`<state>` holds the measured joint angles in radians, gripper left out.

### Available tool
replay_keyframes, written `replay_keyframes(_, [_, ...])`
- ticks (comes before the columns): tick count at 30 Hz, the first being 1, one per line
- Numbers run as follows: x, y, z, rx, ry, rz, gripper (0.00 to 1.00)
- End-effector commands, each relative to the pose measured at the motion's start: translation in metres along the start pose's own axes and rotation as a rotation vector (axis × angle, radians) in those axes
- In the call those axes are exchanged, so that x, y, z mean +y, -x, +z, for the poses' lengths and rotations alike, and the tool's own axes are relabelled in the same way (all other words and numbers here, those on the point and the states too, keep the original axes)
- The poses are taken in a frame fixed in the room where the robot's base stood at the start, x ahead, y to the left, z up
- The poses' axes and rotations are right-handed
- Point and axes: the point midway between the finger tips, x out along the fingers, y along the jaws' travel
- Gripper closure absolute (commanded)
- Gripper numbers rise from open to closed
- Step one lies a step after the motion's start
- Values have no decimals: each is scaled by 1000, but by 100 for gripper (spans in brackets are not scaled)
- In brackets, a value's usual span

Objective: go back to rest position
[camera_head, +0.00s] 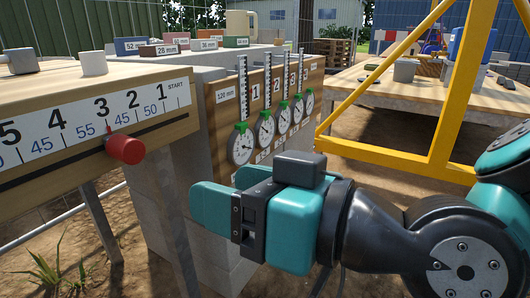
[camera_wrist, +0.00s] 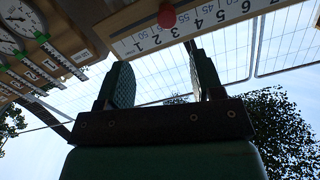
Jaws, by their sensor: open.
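My gripper (camera_head: 222,190) is teal and black and reaches in from the right in the head view, pointing left. In the wrist view its two fingers (camera_wrist: 158,78) stand apart with nothing between them. It hangs in free air, in front of the board with gauges (camera_head: 210,105) and to the right of the numbered bench (camera_head: 60,120). A red knob (camera_head: 125,150) sits on the bench's front edge scale, below the 3. The knob also shows in the wrist view (camera_wrist: 167,16).
Several round dial gauges (camera_head: 265,128) with rulers hang on the board. A yellow frame (camera_head: 400,160) stands at the right, before a wooden table (camera_head: 410,90) with small items. Coloured blocks (camera_head: 170,45) lie behind the board. Open dirt ground (camera_head: 90,240) shows below.

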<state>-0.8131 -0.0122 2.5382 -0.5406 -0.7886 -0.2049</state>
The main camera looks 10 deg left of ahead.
Motion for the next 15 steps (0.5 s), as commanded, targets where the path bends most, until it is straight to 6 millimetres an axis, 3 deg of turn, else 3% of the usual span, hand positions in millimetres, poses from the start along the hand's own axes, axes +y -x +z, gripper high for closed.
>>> replay_keyframes(1, [6,6,-9,-52,-4,17,39])
replay_keyframes(5, [29,34,-10,-284,-45,77,39])
replay_keyframes(9, [50,81,-5,-565,-129,163,39])
replay_keyframes(15, [59,155,-4,-888,-274,278,39])
